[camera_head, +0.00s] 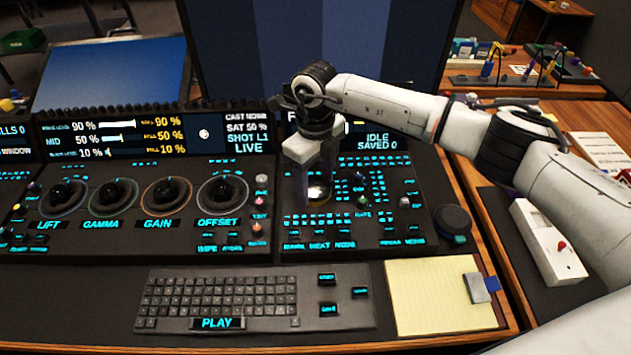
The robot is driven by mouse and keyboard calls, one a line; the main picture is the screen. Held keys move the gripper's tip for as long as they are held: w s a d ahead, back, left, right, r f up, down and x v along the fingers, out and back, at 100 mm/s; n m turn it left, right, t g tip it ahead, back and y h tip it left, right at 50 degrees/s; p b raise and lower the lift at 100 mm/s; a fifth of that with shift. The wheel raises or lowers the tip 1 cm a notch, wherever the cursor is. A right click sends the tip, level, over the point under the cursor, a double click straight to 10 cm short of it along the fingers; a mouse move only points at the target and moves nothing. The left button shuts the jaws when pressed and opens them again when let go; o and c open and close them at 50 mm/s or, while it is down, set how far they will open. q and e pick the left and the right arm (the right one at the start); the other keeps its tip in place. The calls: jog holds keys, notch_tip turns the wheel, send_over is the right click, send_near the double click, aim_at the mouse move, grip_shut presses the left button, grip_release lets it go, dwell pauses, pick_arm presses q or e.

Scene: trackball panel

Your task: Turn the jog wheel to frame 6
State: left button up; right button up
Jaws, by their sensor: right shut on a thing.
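My right gripper (318,185) reaches in from the right and points down at the right-hand section of the console. It is shut on a round knob (318,192), which appears to be the jog wheel. The fingers cover most of it, so its markings cannot be read. The status display (376,140) behind it reads "IDLE" and "SAVED 0". The wrist hides the part of that display after a letter "F", so the frame number cannot be read. My left gripper is not in view.
Several trackballs with rings, such as the offset one (222,194), fill the left of the console. A black dial (453,222) stands right of the lit buttons. A keyboard (218,298) and yellow notepad (440,298) lie in front. A large monitor (320,50) stands behind.

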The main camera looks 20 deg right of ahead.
aim_at(315, 186)
jog(key=m, duration=0.5)
jog(key=shift+m, duration=0.3)
dwell(0.4)
jog(key=o, duration=1)
jog(key=shift+o, duration=0.2)
jog(key=shift+r, duration=0.1)
notch_tip(315, 186, up, 10)
jog(key=shift+b, duration=0.4)
